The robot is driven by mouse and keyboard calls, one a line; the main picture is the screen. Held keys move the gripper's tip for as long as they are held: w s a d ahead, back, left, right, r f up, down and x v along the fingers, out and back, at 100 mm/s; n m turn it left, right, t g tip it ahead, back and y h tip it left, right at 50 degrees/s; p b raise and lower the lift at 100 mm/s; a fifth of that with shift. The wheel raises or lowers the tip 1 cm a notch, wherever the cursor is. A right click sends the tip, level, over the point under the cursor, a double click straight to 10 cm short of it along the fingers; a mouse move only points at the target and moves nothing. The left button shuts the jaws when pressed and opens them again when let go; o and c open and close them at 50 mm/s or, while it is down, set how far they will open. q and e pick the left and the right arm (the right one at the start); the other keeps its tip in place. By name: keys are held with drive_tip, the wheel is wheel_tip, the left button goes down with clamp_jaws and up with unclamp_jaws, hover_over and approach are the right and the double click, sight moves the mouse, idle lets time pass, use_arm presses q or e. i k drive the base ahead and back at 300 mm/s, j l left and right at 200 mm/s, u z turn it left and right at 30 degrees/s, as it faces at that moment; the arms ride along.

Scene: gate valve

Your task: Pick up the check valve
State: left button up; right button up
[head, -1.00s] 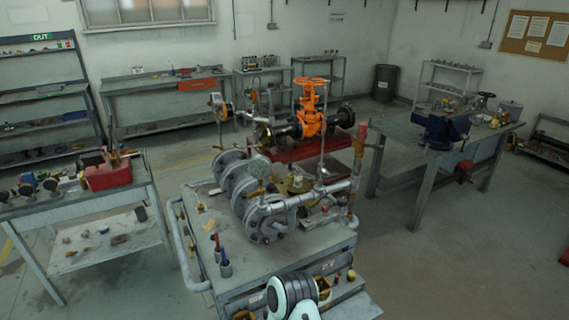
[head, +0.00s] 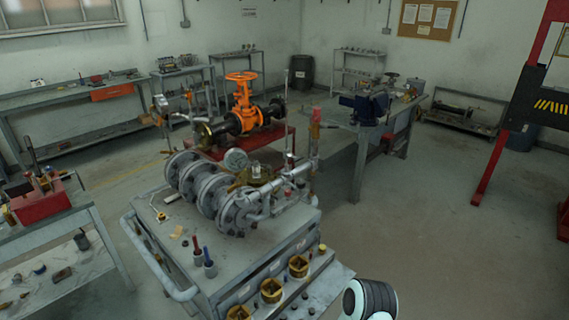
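I cannot tell for sure which part is the check valve. Several brass-coloured ring-like fittings (head: 298,266) sit along the front ledge of the grey cart (head: 190,262). A row of grey flanged pipe parts (head: 212,190) with a gauge lies on the cart top. An orange gate valve (head: 244,108) with a handwheel stands on a dark pipe run behind the cart. A black and white part of my own arm shows at the bottom edge, right of the cart. Neither gripper is in view.
A bench with a red toolbox (head: 40,198) stands at the left. A workbench with a blue vise (head: 366,106) stands at the back right. A red frame (head: 505,130) rises at the far right. The floor (head: 445,230) right of the cart is open.

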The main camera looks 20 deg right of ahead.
sight(256, 165)
drive_tip(key=j+z, duration=0.7)
drive_tip(key=k+l, duration=0.2)
drive_tip(key=k+z, duration=0.1)
drive_tip(key=z, duration=0.85)
drive_tip(key=i+l+z, duration=0.25)
drive_tip(key=i+z, duration=0.2)
drive_tip(key=i+l+z, duration=0.1)
drive_tip(key=i+z, duration=0.2)
drive_tip(key=z, duration=0.15)
drive_tip(key=i+u, duration=0.2)
drive_tip(key=i, duration=0.65)
drive_tip(key=i+u, duration=0.2)
drive_tip(key=i, duration=0.6)
drive_tip(key=i+u, duration=0.25)
drive_tip(key=i, duration=0.25)
drive_tip(key=i+u, duration=0.25)
drive_tip(key=i, duration=0.25)
drive_tip(key=i+l+u, duration=0.25)
drive_tip(key=i, duration=0.25)
drive_tip(key=i+j+u, duration=0.15)
drive_tip(key=i+u, duration=0.6)
drive_tip(key=i+l+u, duration=0.15)
drive_tip(key=i+u, duration=0.25)
drive_tip(key=i, duration=0.15)
